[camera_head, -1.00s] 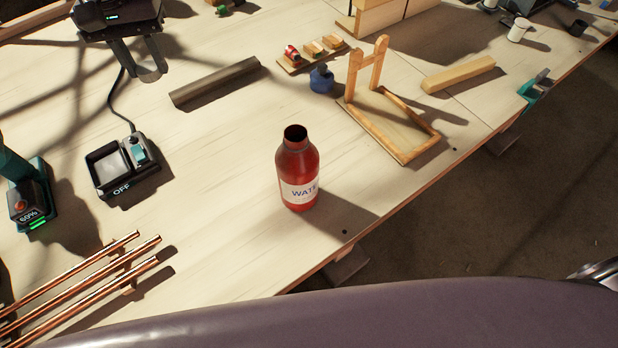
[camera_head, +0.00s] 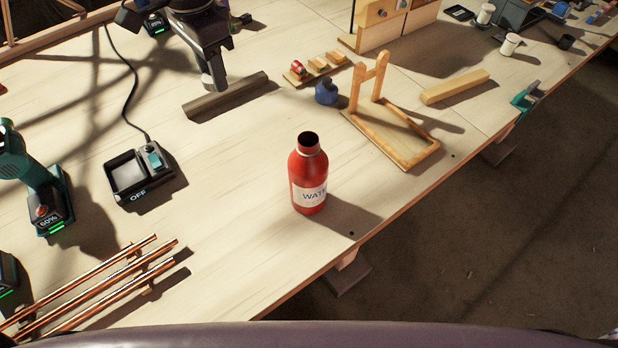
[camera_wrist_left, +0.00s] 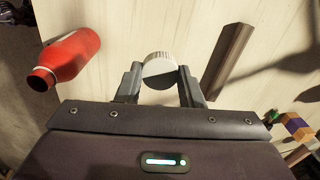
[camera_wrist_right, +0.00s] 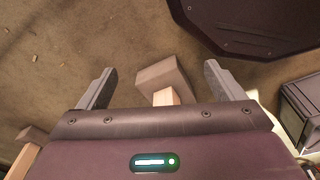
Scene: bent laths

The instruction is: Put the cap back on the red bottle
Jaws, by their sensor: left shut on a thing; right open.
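The red bottle (camera_head: 309,180) stands upright and uncapped near the table's front edge, its dark mouth open. It also shows at the left of the left wrist view (camera_wrist_left: 70,57). My left gripper (camera_head: 213,82) is above the table, left of and beyond the bottle. In the left wrist view the gripper (camera_wrist_left: 160,80) is shut on a pale round cap (camera_wrist_left: 159,68), held between the fingertips and apart from the bottle. My right gripper (camera_wrist_right: 160,85) is open and empty, over the floor by the table's underside; it is not in the head view.
A dark bar (camera_head: 230,97) lies near my left gripper. A blue container (camera_head: 326,92) and a wooden frame (camera_head: 408,140) stand beyond the bottle. A charger (camera_head: 139,174) and copper pipes (camera_head: 100,285) lie left. The table between charger and bottle is clear.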

